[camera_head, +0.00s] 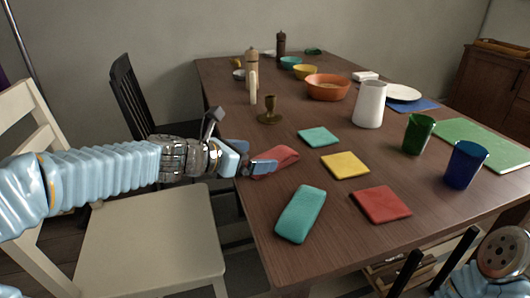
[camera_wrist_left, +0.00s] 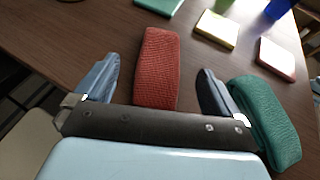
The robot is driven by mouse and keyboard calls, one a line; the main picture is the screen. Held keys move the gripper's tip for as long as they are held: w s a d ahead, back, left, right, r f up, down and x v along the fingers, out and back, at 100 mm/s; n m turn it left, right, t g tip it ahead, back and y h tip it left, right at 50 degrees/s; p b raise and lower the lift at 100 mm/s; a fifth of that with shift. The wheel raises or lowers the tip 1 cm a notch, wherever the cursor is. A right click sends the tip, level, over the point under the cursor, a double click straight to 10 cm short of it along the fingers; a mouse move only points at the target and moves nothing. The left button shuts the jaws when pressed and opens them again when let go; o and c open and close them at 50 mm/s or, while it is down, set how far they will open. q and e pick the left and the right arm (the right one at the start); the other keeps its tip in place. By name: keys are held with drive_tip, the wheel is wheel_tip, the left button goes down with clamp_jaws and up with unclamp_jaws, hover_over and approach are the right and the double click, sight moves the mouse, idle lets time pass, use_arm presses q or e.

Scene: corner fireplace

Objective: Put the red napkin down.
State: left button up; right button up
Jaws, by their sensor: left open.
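The folded red napkin (camera_head: 278,160) lies on the wooden table (camera_head: 235,104) near its left edge. It also shows in the left wrist view (camera_wrist_left: 157,72), standing out between my two fingers. My left gripper (camera_head: 256,157) is open at the napkin's near end. In the left wrist view, its fingers (camera_wrist_left: 158,66) stand on either side of the napkin with a gap on each side. The napkin's near end is hidden behind the gripper body.
A folded teal napkin (camera_head: 301,214) lies just right of my left gripper. Teal (camera_head: 319,137), yellow (camera_head: 345,165) and red (camera_head: 381,204) squares lie beyond. A brass candlestick (camera_head: 270,112), white pitcher (camera_head: 370,104), green cup (camera_head: 417,134) and blue cup (camera_head: 464,165) stand farther off.

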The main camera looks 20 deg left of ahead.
use_arm(q)
drive_tip(key=v, duration=0.7)
drive_tip(key=shift+p, duration=0.45)
